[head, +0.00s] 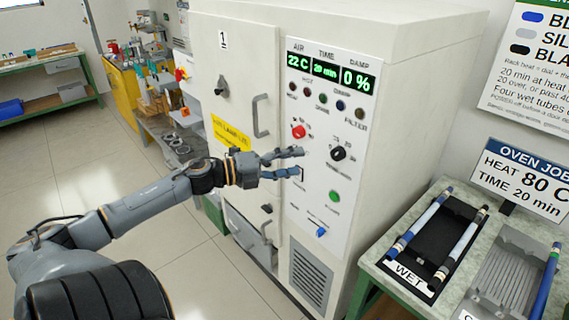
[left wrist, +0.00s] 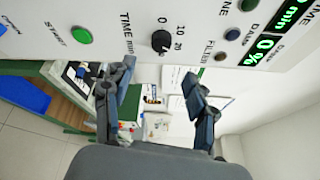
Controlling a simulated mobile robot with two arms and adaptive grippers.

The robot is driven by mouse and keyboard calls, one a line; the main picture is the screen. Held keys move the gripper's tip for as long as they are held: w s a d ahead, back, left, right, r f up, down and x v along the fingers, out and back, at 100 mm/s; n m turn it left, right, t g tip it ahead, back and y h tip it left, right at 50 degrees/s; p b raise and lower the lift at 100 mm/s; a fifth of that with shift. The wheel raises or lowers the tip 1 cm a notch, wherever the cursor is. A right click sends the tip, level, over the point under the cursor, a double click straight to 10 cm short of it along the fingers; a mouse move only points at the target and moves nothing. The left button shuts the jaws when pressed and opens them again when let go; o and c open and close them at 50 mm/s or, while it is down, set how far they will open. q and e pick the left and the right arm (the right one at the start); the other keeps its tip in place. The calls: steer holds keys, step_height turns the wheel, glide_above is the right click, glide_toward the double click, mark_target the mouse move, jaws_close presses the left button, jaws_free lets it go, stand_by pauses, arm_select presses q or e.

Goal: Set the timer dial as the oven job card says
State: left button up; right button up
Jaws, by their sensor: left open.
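The black timer dial (head: 338,154) is on the oven's white control panel. It also shows in the left wrist view (left wrist: 161,41), beside the marks 0, 10 and 20; its exact pointer angle is hard to tell. The green display (head: 326,71) reads 22 C, 20 min and 0 %. The oven job card (head: 520,182) reads HEAT 80 C, TIME 20 min. My left gripper (head: 298,162) is open and empty in front of the panel, left of the dial and apart from it. The left wrist view shows its two spread fingers (left wrist: 159,72). My right gripper is out of view.
Door handles (head: 261,117) stick out at left. A side table (head: 455,200) with a WET rack of rods stands at right.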

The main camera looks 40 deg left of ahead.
arm_select(q)
steer(key=shift+v, duration=0.8)
